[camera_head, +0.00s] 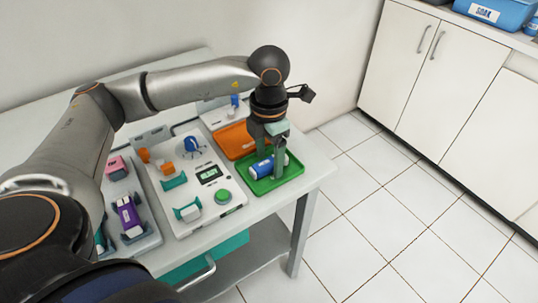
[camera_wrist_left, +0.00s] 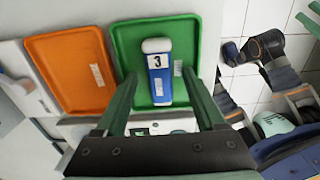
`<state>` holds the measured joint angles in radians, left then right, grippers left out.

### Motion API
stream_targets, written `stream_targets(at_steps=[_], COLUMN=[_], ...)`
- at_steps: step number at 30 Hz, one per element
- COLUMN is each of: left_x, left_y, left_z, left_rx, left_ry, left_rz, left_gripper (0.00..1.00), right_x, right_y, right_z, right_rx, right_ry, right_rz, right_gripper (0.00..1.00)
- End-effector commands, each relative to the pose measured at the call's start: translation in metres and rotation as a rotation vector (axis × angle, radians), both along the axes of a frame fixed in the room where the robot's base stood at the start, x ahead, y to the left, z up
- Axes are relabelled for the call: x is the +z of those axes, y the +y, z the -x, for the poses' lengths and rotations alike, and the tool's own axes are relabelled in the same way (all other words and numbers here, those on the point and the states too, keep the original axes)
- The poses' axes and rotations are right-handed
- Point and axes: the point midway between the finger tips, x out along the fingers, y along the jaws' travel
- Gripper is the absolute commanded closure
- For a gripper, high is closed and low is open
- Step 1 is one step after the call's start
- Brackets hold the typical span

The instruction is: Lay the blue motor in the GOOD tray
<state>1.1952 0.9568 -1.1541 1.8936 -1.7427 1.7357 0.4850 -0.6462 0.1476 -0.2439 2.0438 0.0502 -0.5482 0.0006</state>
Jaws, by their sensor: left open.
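The blue motor (camera_head: 262,169) is a blue cylinder with a white end, and lies in the green tray (camera_head: 294,172) at the table's right end. In the left wrist view the motor (camera_wrist_left: 160,90) shows a label with a 3, and the green tray (camera_wrist_left: 190,30) is around it. The tray's label is too small to read. My left gripper (camera_head: 271,172) points down over the tray with its fingers apart, one on each side of the motor. In the left wrist view the fingers (camera_wrist_left: 160,92) show gaps to the motor. My right gripper cannot be made out clearly.
An orange tray (camera_head: 236,139) lies beside the green one and looks empty. A white panel (camera_head: 185,222) with a small display and a green button is left of the trays. A purple motor (camera_head: 129,216) sits in a grey holder further left. Tiled floor is open to the right.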

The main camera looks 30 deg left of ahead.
Motion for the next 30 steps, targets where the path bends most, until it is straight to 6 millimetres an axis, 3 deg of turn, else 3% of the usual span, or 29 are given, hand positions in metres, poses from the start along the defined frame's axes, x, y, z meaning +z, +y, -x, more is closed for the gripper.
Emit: stream_targets(at_steps=[8,21,30], left_x=[0.006,0.095,0.124], left_y=[0.000,-0.001,0.000], left_z=[0.000,-0.001,0.000], left_rx=[0.000,0.000,-0.001], left_ry=[-0.001,-0.004,0.000], left_rz=[0.000,0.001,0.000], left_gripper=[0.29,0.29,0.29], right_x=[0.002,0.012,0.014], right_y=[0.001,0.002,0.003], right_z=[0.000,0.000,-0.001], right_rx=[-0.001,-0.002,0.000], right_ry=[0.000,0.002,0.001], right_rz=[-0.002,-0.005,-0.006], right_gripper=[0.62,0.62,0.62])
